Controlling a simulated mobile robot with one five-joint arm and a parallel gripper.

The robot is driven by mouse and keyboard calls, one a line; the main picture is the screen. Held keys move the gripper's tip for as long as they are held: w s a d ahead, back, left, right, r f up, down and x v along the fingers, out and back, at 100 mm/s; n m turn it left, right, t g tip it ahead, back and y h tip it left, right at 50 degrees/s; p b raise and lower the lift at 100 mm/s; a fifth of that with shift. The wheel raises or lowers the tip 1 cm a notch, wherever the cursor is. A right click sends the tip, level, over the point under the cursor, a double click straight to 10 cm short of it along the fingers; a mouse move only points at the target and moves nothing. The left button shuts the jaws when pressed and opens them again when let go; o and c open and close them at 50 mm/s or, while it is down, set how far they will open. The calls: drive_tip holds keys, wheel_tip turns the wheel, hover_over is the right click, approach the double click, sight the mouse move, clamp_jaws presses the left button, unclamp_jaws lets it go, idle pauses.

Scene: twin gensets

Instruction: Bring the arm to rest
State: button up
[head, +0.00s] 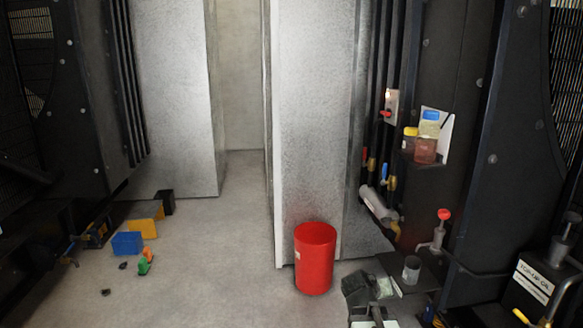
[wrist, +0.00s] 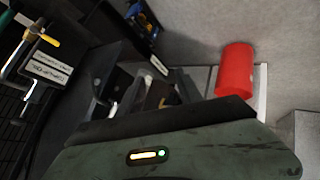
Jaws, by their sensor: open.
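My arm comes in low in the head view, right of the middle. My gripper (head: 372,287) is there, just to the right of a red bin (head: 315,258), and its jaws are apart. In the wrist view my gripper (wrist: 155,92) is dark and partly lost in shadow, beyond a dark panel of my own body with a small lit strip. I see nothing held between the jaws. The red bin also shows at the upper right of the wrist view (wrist: 236,70), apart from the jaws.
A grey cup (head: 411,270) stands on a dark ledge close right of my gripper. A red-knobbed pump (head: 439,232) and a top-up oil label (head: 534,281) are on the right. A blue box (head: 127,243) lies at left. The middle floor is clear.

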drive_tip(key=s+a+f+n+g+y, duration=0.1)
drive_tip(key=s+a+f+g+y, duration=0.25)
drive_tip(key=s+a, duration=0.35)
drive_tip(key=s+a+f+n+g+y, duration=0.1)
drive_tip(key=s+a+f+g+y, duration=0.3)
drive_tip(key=a, duration=0.6)
wheel_tip(320, 180, up, 21)
drive_tip(key=s+p, duration=0.1)
drive_tip(key=p, duration=1.9)
drive_tip(key=shift+s+d+f+t+h+p, duration=0.2)
drive_tip(key=shift+s+t+h+p, duration=0.15)
drive_tip(key=shift+t, duration=0.1)
drive_tip(key=shift+f, duration=0.1)
drive_tip(key=shift+c, duration=0.6)
drive_tip(key=shift+d, duration=0.1)
